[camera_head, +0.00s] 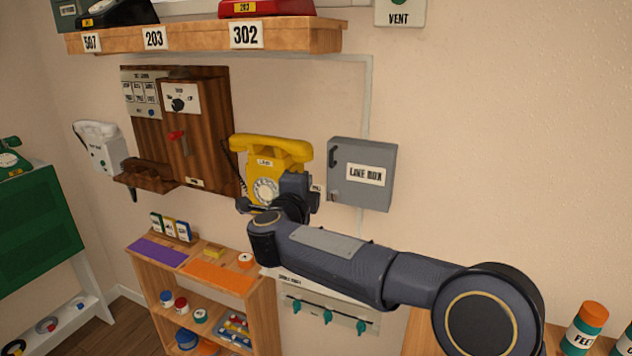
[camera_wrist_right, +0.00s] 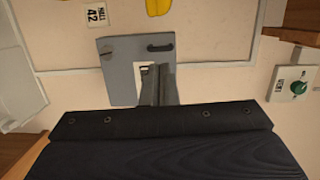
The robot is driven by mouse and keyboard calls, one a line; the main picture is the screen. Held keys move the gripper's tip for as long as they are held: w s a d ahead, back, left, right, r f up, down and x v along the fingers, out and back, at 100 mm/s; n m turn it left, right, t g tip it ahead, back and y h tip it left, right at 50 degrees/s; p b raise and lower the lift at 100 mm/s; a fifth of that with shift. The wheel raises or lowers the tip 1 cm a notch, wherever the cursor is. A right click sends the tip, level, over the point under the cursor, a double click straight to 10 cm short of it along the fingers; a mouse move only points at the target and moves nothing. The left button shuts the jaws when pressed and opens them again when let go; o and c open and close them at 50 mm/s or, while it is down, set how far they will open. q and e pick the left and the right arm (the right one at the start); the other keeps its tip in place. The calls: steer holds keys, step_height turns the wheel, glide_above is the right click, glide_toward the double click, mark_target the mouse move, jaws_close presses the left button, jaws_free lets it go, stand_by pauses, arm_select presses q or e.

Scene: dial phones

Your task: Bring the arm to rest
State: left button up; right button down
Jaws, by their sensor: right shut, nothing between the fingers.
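My right arm comes in from the right in the head view. Its gripper (camera_head: 245,205) is in front of the lower part of the yellow wall phone (camera_head: 272,152) and hides some of it. The phone has its handset on top and a dial on its front. In the right wrist view the fingers of my right gripper (camera_wrist_right: 157,80) are together with nothing held. I cannot tell from these views whether the gripper touches the phone. My left gripper is not in view.
The grey line box (camera_head: 375,150) is on the wall right of the phone. A wooden wall phone (camera_head: 205,130) hangs to its left. A shelf (camera_head: 300,40) with phones is above, and a low wooden shelf unit (camera_head: 265,320) is below.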

steer(key=s+d+r+n+t+y, duration=0.1)
steer(key=s+d+r+n+y, duration=0.2)
steer(key=d+r+n+y, duration=0.4)
steer(key=s+d+n+g+y, duration=0.2)
steer(key=s+d+n, duration=0.3)
steer(key=s+d, duration=0.2)
steer(key=s+d+f+n+g+h, duration=0.1)
steer(key=s+d+f+n+g, duration=0.1)
steer(key=s+f, duration=0.6)
steer(key=s+d+f+n+g+h, duration=0.1)
steer(key=s+d+f+g, duration=0.4)
steer(key=s, duration=0.8)
steer(key=s+d+f+n+g, duration=0.2)
steer(key=s+d+f+g, duration=0.2)
steer(key=s+d+f, duration=0.3)
steer(key=s+f, duration=0.4)
steer(key=f, duration=0.1)
steer(key=shift+d+f+n+h, duration=0.2)
steer(key=shift+f+n+h, duration=0.1)
steer(key=shift+f+h, duration=0.1)
steer(key=shift+s, duration=0.1)
